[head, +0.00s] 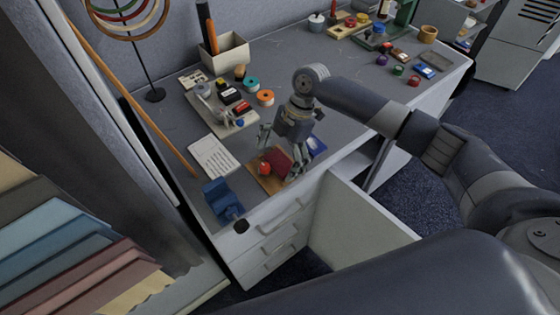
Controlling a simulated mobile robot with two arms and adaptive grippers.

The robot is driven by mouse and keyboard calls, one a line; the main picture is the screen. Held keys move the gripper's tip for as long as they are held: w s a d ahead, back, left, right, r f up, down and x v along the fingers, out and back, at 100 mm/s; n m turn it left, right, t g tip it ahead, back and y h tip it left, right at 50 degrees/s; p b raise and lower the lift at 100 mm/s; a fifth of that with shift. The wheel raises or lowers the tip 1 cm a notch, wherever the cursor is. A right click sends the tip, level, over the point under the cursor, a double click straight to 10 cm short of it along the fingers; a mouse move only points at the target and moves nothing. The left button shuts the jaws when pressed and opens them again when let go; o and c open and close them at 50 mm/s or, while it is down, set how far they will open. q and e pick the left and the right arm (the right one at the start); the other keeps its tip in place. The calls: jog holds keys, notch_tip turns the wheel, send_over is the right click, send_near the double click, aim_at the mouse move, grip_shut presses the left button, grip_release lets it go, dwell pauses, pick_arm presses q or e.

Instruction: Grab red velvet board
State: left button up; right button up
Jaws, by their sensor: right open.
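A dark red board (280,160), which looks like the red velvet board, lies near the front edge of the grey table, on or beside a flat brown wooden piece (266,183). A small brighter red item (265,169) sits at its left. My right gripper (283,154) points down over the dark red board with its fingers spread open. Its fingers partly cover the board, and I cannot tell whether they touch it. My left gripper is not in view.
A blue item (222,198) stands at the front left corner, near a written sheet (210,157). A tray with spools and small tools (226,104) lies behind. A blue piece (317,144) is right of the gripper. The right middle tabletop is mostly clear.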

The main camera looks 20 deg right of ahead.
jog(key=shift+c, duration=0.5)
jog(key=c, duration=1)
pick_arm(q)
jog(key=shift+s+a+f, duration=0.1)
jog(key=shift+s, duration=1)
pick_arm(e)
jog(key=shift+c, duration=0.2)
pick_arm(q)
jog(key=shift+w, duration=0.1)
pick_arm(e)
jog(key=shift+r, duration=0.1)
